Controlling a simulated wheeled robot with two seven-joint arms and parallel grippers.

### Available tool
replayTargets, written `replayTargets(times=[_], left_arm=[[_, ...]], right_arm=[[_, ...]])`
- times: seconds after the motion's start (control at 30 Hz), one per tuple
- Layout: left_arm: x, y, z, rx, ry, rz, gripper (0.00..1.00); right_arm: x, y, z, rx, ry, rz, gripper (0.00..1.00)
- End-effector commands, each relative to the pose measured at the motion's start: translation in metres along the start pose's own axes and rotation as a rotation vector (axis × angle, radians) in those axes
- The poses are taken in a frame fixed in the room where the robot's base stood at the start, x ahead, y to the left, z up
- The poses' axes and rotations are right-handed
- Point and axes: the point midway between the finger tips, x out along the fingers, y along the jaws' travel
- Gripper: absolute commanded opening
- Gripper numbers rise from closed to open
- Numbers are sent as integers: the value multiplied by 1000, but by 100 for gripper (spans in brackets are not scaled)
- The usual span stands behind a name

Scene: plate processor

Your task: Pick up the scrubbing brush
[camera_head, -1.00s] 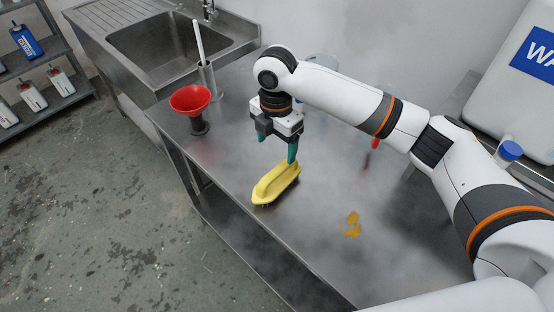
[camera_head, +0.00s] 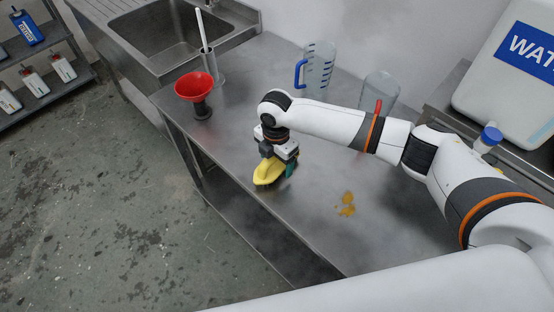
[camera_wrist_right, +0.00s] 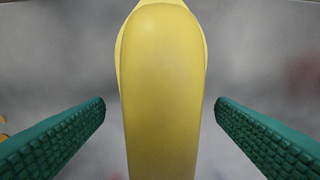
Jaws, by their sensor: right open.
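The yellow scrubbing brush (camera_head: 266,174) lies on the steel table (camera_head: 225,130) near its front edge, partly hidden by my right gripper (camera_head: 279,168). In the right wrist view, the brush's yellow handle (camera_wrist_right: 160,90) runs up the middle between the two green fingers of my right gripper (camera_wrist_right: 160,120). The fingers are open, with a gap on each side of the handle. My left gripper is not in view.
A red funnel (camera_head: 195,87) stands left on the table. A measuring jug (camera_head: 318,70) and a clear container (camera_head: 380,92) stand behind my right arm. An orange-yellow spill (camera_head: 346,204) lies right of the brush. A sink (camera_head: 165,35) is at the back left.

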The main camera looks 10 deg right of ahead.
Motion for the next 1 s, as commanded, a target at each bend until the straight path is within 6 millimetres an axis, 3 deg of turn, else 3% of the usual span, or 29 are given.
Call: replayTargets(times=[0.13, 0.4, 0.47, 0.77, 1.0], left_arm=[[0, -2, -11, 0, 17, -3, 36], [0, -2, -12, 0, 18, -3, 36], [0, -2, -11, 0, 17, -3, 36], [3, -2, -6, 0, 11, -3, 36], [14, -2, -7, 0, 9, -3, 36]], right_arm=[[0, 0, 0, 0, 0, 0, 79], [0, 0, 0, 0, 0, 0, 35], [-1, 0, 0, 0, 0, -1, 28], [-8, -1, 0, 0, 0, -3, 28], [-51, -2, -1, -1, 2, -7, 28]])
